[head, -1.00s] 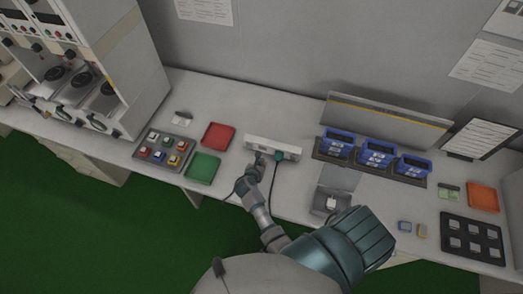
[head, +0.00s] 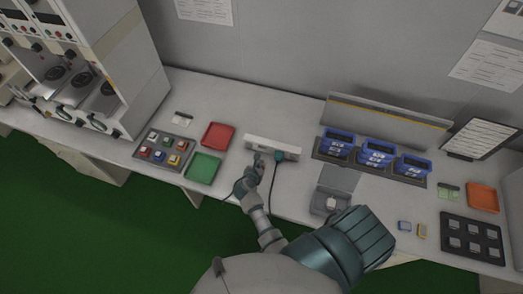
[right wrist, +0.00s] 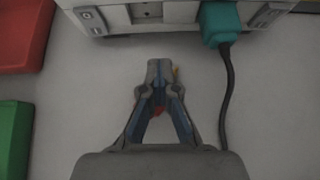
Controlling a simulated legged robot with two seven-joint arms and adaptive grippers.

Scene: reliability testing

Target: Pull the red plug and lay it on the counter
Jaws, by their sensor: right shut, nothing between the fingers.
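My right gripper (head: 257,158) is in front of the white socket strip (head: 272,148) on the counter (head: 275,108). In the right wrist view the gripper (right wrist: 160,68) is shut, its fingertips just short of the strip (right wrist: 180,24). Small red and orange bits (right wrist: 176,72) show past and between the fingers. They may be the red plug, mostly hidden beneath the gripper; I cannot tell for sure. A socket (right wrist: 148,9) ahead of the fingertips looks empty. A teal plug (right wrist: 219,20) with a dark cable sits in the strip at right. My left gripper is not in view.
A red tray (head: 218,136) and a green tray (head: 203,168) lie left of the strip, by a grey tray (head: 146,158) of coloured blocks. A small open-lidded box (head: 340,180) and blue bins (head: 376,153) stand to the right. The counter behind the strip is clear.

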